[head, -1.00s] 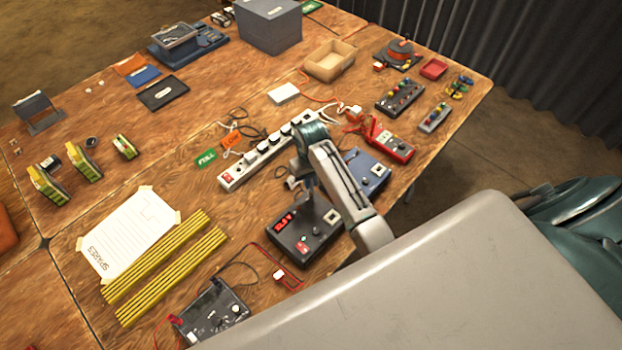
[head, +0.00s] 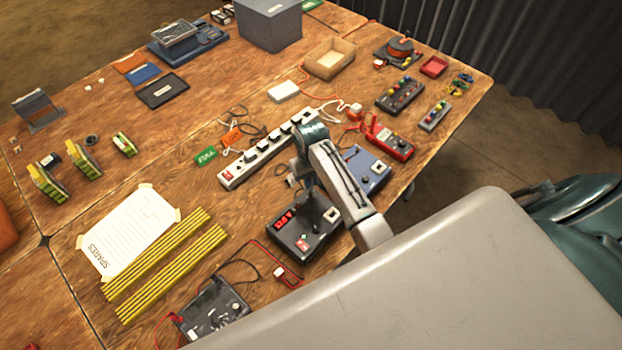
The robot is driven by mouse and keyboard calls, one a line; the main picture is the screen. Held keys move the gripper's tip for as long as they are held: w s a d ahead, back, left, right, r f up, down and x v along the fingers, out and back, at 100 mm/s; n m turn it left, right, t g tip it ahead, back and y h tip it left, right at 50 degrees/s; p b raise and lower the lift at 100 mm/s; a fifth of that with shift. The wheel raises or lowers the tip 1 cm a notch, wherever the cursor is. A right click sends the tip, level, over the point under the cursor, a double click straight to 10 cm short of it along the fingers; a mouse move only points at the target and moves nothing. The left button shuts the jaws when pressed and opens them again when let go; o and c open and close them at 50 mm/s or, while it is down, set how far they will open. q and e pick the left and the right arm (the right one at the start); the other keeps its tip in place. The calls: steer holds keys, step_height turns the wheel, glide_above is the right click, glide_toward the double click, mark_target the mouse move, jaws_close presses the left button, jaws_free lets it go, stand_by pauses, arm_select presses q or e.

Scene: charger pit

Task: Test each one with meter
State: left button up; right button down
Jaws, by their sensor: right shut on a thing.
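My right gripper (head: 308,196) points down over a black tester box (head: 286,240) with a lit red display (head: 289,220). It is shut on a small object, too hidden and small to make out. I cannot tell whether that object touches the box. A red handheld meter (head: 388,138) lies beyond my right arm, with red leads beside it. A blue tester box (head: 366,170) is partly behind my right forearm. Several yellow-green battery-like packs (head: 47,184) stand at the left. My left gripper is not in view.
A white power strip (head: 268,150) lies behind the gripper. Yellow striped strips (head: 165,265) lie by a taped white sheet marked SPARES (head: 128,232). A dark panel box (head: 212,308) with red wire is at the front. An empty cardboard tray (head: 329,60) stands at the back.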

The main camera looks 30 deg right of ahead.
steer(key=shift+f, duration=0.25)
stand_by(0.3)
steer(key=c, duration=1)
jaws_free()
steer(key=shift+r, duration=3.75)
